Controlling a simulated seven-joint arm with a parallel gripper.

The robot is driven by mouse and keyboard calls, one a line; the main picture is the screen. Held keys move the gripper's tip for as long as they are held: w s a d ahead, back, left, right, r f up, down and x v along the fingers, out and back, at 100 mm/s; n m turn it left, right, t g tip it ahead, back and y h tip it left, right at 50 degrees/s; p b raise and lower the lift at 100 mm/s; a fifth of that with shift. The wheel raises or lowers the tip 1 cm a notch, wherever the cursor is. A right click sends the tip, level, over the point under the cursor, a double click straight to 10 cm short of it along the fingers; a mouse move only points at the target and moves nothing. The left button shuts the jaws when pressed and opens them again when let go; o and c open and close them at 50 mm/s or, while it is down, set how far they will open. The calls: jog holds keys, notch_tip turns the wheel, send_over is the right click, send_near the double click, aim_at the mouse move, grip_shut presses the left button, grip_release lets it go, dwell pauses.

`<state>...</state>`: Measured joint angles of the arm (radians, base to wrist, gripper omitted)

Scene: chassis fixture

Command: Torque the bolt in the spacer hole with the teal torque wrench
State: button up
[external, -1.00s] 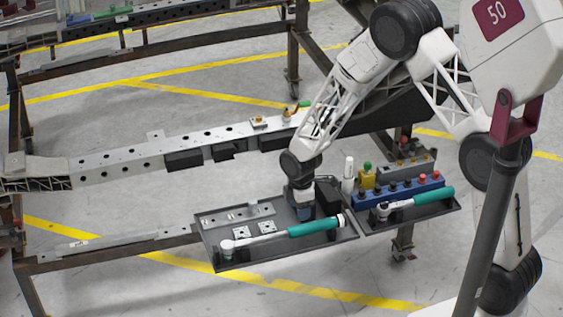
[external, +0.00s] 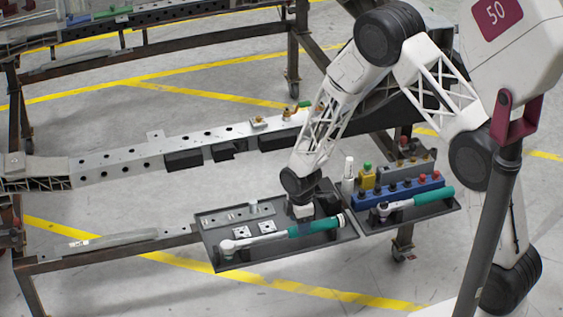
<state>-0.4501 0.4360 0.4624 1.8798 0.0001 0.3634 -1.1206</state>
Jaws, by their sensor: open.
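A long teal-handled wrench (external: 317,225) lies in the left dark tray, with its silver head toward the left. It looks like the torque wrench. A shorter teal-handled ratchet (external: 433,196) lies in the right tray. My gripper (external: 301,220) is low over the left tray, right at the long wrench's handle. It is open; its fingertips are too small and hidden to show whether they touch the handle. The chassis rail (external: 140,158) has a row of holes. Brass-coloured bolts or fittings (external: 287,113) stand at its right end; I cannot tell which is in the spacer hole.
The left tray (external: 222,266) also holds flat plates (external: 240,232). The right tray (external: 375,226) holds a blue socket rack (external: 400,190), a white bottle (external: 348,170) and a yellow block (external: 367,178). A lower frame bar (external: 110,250) runs left of the trays.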

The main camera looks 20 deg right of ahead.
jog(key=shift+f, duration=2)
jog(key=shift+c, duration=0.4)
grip_shut()
jog(key=shift+r, duration=0.2)
jog(key=shift+r, duration=3.35)
